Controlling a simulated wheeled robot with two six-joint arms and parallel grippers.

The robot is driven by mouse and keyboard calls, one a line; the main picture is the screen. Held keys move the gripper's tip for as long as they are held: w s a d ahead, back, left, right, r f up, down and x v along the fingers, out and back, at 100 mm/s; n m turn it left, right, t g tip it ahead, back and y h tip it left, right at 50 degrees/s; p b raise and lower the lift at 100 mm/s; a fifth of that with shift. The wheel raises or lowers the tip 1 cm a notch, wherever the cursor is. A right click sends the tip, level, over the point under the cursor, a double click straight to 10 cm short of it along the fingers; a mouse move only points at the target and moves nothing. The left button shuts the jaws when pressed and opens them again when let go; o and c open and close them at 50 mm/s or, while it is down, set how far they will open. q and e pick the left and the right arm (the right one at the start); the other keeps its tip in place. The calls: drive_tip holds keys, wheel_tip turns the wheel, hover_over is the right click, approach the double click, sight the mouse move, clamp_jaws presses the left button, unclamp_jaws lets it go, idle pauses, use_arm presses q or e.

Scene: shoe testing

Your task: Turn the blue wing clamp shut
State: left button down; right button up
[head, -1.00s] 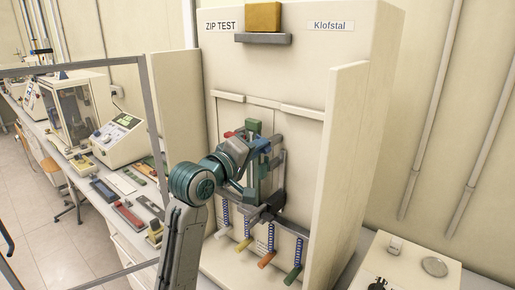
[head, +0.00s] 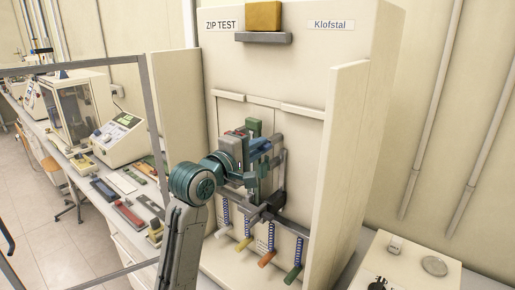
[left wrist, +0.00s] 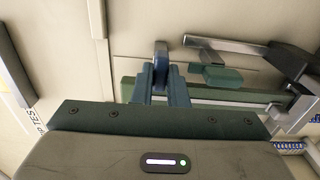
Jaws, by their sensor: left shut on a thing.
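The blue wing clamp (left wrist: 160,50) shows in the left wrist view as a narrow blue piece between my fingertips. My left gripper (left wrist: 160,80) is shut on it, and the fingers hide its lower part. In the head view my left gripper (head: 258,150) is at the front of the ZIP TEST machine, beside an upright green part (head: 253,127). The blue clamp is mostly covered by the gripper there, so its exact angle cannot be told. My right gripper is in neither view.
The tall cream machine (head: 290,75) has a side wall (head: 345,160) close on the right. Below the gripper, several levers with coloured ends, one orange (head: 267,259), stick out from a grey bar. A bench with instruments (head: 122,140) stands at the left.

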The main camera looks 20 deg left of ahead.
use_arm(q)
drive_tip(key=c, duration=1.4)
unclamp_jaws()
drive_tip(key=shift+c, duration=0.2)
drive_tip(key=b+v, duration=0.4)
drive_tip(key=v, duration=0.7)
drive_tip(key=shift+b, duration=0.35)
drive_tip(key=shift+w, duration=0.1)
